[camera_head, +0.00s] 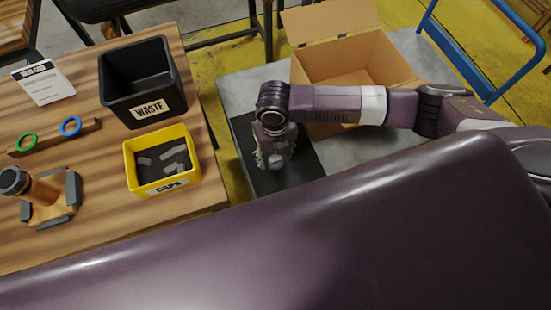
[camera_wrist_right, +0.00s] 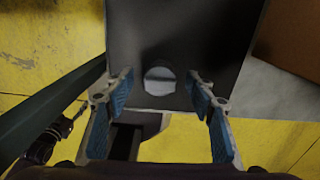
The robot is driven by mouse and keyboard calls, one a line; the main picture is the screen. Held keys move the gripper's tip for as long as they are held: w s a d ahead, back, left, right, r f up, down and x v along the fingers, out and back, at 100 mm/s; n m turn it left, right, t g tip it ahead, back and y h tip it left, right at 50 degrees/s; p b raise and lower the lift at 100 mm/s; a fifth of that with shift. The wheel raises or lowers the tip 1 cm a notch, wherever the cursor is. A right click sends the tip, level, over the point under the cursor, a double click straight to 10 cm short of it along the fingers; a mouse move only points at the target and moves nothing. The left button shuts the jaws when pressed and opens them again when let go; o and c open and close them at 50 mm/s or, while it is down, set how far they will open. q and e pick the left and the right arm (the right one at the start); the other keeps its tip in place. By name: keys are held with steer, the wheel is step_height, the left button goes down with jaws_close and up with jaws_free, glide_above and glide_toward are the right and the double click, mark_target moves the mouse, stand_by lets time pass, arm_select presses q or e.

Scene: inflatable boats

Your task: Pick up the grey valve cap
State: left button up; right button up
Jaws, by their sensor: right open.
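A round grey cap (camera_wrist_right: 160,82) with a raised bar across it lies on a dark flat surface (camera_wrist_right: 185,32) in the right wrist view. My right gripper (camera_wrist_right: 160,88) is open, with blue-padded fingers on the left and right of the cap. Clear gaps show between the pads and the cap, and nothing is held. In the head view my right gripper (camera_head: 274,158) points down over the dark surface (camera_head: 300,178). Its body hides much of the spot beneath, so I cannot make out the cap there for certain. My left gripper is not in view.
An open cardboard box (camera_head: 345,62) stands behind my right arm. On the wooden table (camera_head: 95,222) are a yellow CAPS bin (camera_head: 168,186) with grey pieces inside, a black WASTE bin (camera_head: 150,110), a rack with green and blue rings, and an orange-brown post.

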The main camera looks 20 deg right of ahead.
steer(key=c, duration=0.7)
steer(key=shift+c, duration=0.4)
steer(key=shift+r, duration=0.15)
